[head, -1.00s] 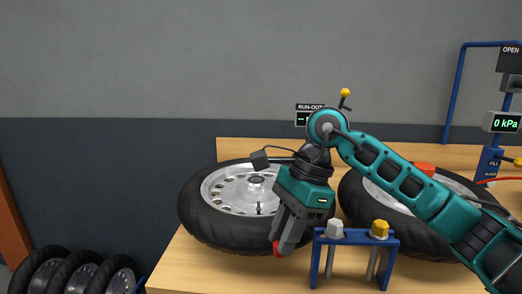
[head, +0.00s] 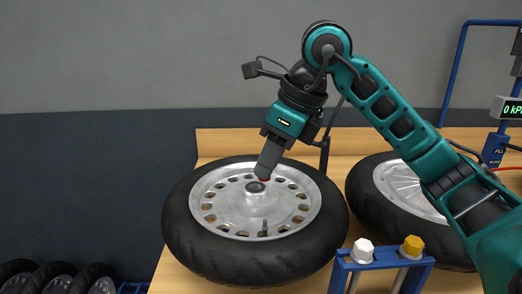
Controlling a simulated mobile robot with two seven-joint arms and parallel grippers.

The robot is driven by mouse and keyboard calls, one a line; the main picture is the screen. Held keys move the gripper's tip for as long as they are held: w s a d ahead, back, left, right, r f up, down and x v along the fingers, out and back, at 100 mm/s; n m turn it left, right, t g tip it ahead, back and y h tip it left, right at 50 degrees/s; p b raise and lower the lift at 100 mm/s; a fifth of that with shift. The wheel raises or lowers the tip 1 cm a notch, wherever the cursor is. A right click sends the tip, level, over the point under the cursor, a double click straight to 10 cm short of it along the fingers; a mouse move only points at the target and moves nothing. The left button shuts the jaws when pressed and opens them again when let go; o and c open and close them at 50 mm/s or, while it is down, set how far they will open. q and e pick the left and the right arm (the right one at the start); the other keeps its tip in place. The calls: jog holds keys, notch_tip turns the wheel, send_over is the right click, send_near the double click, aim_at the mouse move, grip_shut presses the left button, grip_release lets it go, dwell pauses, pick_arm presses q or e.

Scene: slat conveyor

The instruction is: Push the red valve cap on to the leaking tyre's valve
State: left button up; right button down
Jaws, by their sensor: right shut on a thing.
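My right gripper (head: 265,172) is shut on the red valve cap, of which only a small red part (head: 264,179) shows at the fingertips. It is over the hub of the left tyre (head: 190,232), which lies flat on the wooden bench. A short dark valve stem (head: 264,229) stands on this wheel's near rim, in front of and apart from the cap. A second tyre (head: 360,205) lies to the right, partly behind my arm; its valve is not seen. The pictures do not tell which tyre leaks. My left gripper is not in view.
A blue rack (head: 384,262) at the front holds a white cap (head: 363,249) and a yellow cap (head: 411,246). A blue post with a pressure display (head: 511,108) reading 0 kPa stands at the right. Several small wheels (head: 58,277) are at lower left.

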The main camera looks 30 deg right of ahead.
jog(key=f+b, duration=0.2)
jog(key=f, duration=0.2)
jog(key=f+b, duration=0.2)
jog(key=f, duration=0.1)
jog(key=shift+s+f+b, duration=0.2)
jog(key=shift+f+b, duration=0.15)
jog(key=shift+b, duration=0.05)
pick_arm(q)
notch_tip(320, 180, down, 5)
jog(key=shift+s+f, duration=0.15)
pick_arm(e)
jog(key=shift+f, duration=0.2)
pick_arm(q)
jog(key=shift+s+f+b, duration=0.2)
jog(key=shift+b, duration=0.1)
pick_arm(e)
jog(key=shift+f, duration=0.15)
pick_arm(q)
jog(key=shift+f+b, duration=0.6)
pick_arm(e)
jog(key=shift+f, duration=0.7)
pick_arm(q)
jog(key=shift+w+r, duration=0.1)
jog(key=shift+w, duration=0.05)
pick_arm(e)
jog(key=c, duration=0.9)
grip_release()
